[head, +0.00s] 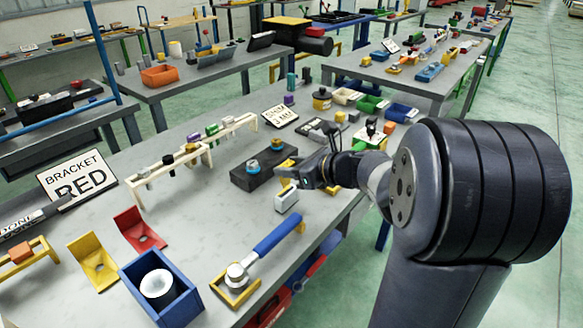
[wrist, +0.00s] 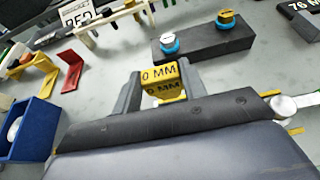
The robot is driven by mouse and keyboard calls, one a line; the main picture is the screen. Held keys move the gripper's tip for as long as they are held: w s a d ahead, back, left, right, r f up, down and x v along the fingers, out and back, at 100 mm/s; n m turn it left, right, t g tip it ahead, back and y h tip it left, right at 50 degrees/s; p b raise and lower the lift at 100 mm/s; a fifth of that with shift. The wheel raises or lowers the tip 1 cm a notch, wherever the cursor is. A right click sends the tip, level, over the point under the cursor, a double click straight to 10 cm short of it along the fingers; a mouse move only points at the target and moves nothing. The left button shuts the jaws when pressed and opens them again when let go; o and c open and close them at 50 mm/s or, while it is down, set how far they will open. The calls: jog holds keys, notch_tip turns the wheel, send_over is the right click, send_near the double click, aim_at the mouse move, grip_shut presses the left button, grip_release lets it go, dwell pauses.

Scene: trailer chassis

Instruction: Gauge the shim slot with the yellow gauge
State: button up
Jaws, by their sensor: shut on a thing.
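My gripper (head: 287,172) is shut on the yellow gauge. In the wrist view the gauge (wrist: 160,78) is a yellow block marked "0 MM", with part of its lettering cut off, held between the two grey fingers. In the head view a bit of yellow (head: 286,164) shows at the fingertips, beside the dark block (head: 262,178). A small pale block with a dark opening on top (head: 287,201) stands just in front of my gripper. I cannot tell for sure which thing is the shim slot.
A blue-handled tool (head: 275,236) lies near the front edge. A blue box (head: 180,306), red bracket (head: 138,230), yellow bracket (head: 93,262) and "BRACKET RED" sign (head: 77,175) stand left. Bare grey table lies between.

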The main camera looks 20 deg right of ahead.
jog(key=shift+r+p, duration=1.1)
jog(key=shift+r, duration=0.7)
